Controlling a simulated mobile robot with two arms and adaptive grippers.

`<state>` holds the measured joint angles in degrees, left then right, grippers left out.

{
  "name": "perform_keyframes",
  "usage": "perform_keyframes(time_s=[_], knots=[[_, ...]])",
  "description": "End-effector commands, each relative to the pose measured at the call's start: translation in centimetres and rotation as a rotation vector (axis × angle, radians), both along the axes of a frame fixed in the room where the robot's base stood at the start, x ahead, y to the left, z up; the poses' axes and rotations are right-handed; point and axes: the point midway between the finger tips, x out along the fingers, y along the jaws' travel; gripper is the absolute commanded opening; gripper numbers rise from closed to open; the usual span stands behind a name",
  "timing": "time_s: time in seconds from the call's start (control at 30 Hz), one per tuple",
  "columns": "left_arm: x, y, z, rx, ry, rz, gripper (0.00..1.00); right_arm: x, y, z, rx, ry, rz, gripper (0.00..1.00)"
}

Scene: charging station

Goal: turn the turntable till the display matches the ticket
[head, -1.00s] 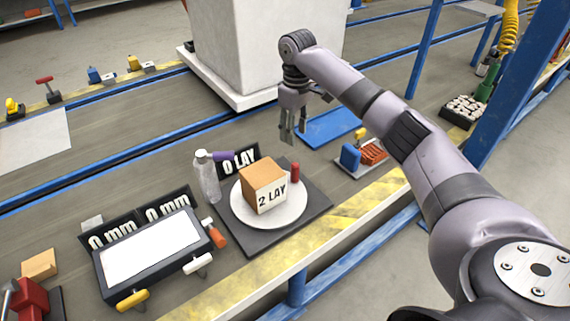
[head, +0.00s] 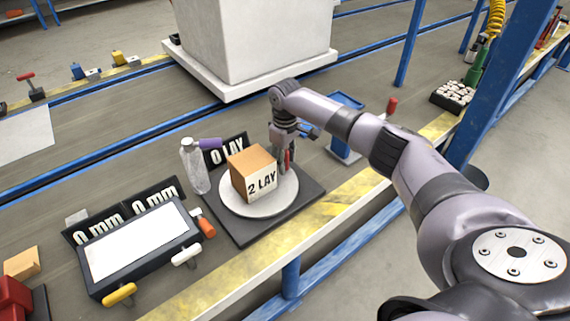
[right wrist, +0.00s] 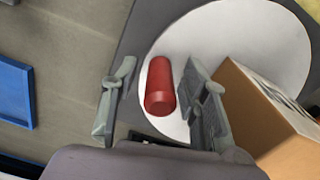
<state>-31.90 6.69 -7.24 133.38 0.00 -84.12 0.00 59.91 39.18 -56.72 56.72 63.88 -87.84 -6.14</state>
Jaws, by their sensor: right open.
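The turntable is a round white plate (head: 236,206) on a dark square base (head: 306,204). A brown box (head: 247,177) marked "2 LAY" stands on it. A black display (head: 229,148) behind the plate reads "0 LAY". A red upright peg (head: 287,160) rises near the plate's edge, partly hidden by my right gripper (head: 284,158). In the right wrist view, the red peg (right wrist: 160,86) lies between the two open fingers of the right gripper (right wrist: 157,105), with a gap on both sides. The brown box (right wrist: 270,125) is just beyond one finger. My left gripper is not in view.
A clear bottle (head: 194,167) stands close to the plate's left. A white-topped screen box (head: 140,240) with "0 mm" displays is further left. A large white machine (head: 250,45) stands behind.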

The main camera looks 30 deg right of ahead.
Motion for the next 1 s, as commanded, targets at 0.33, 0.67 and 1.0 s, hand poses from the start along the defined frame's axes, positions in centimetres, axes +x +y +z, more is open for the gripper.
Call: perform_keyframes(time_s=[0.33,0.67,1.0], knots=[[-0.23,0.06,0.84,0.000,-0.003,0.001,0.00,-0.01,0.01,-0.92,0.000,0.000,0.000,0.41],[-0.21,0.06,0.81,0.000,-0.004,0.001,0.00,-0.02,-0.01,-0.90,0.000,0.000,0.000,0.25],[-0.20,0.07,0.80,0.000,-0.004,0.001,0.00,-0.02,0.00,-0.89,0.000,0.001,0.000,0.02]])
